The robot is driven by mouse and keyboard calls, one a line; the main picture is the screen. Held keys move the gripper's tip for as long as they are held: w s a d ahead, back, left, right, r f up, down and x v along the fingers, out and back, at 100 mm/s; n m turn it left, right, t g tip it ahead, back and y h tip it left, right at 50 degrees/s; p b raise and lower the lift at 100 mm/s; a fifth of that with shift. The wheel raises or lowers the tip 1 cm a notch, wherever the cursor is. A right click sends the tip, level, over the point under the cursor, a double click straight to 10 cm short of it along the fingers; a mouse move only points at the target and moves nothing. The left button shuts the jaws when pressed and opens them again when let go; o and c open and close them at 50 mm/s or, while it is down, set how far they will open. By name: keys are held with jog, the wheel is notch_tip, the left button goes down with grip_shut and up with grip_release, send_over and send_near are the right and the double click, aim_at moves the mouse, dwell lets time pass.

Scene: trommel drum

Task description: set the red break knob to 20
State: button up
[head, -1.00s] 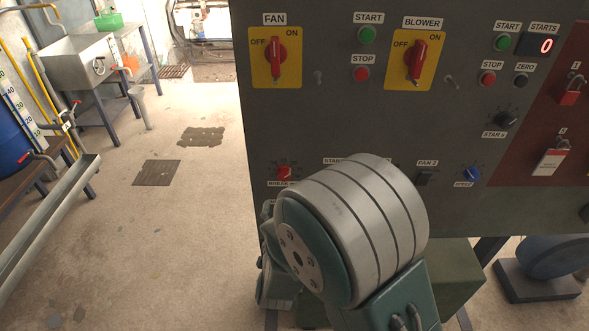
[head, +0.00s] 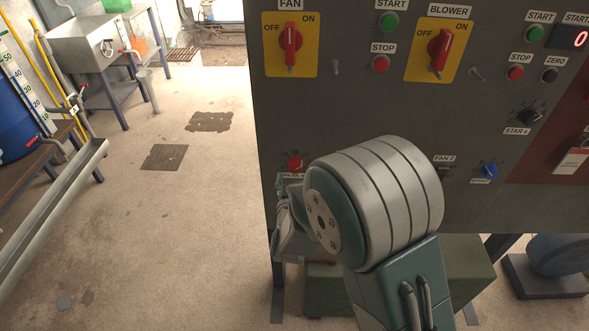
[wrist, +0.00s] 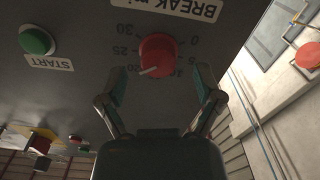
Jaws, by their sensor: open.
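The red break knob (head: 295,163) is low on the left of the grey panel in the head view. In the wrist view the knob (wrist: 158,55) is seen close and upside down, under the BREAK label. Its white mark points to the picture's lower left, towards the side with 20 and 25. The exact number is hard to read, as a finger is close to the scale. My gripper (wrist: 160,73) is open, its fingers at either side of the knob's lower edge in the picture, with gaps visible. In the head view my arm hides most of the gripper.
A green START button (wrist: 36,41) is beside the knob in the wrist view. The red FAN switch (head: 290,45) and BLOWER switch (head: 440,48) are higher up. A blue knob (head: 489,171) is to the right.

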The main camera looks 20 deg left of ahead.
jog(key=shift+x, duration=1.15)
jog(key=shift+c, duration=0.3)
jog(key=c, duration=1.1)
jog(key=shift+n, duration=1.2)
jog(key=o, duration=0.9)
jog(key=shift+c, duration=0.2)
jog(key=o, duration=0.3)
jog(key=shift+a, duration=0.1)
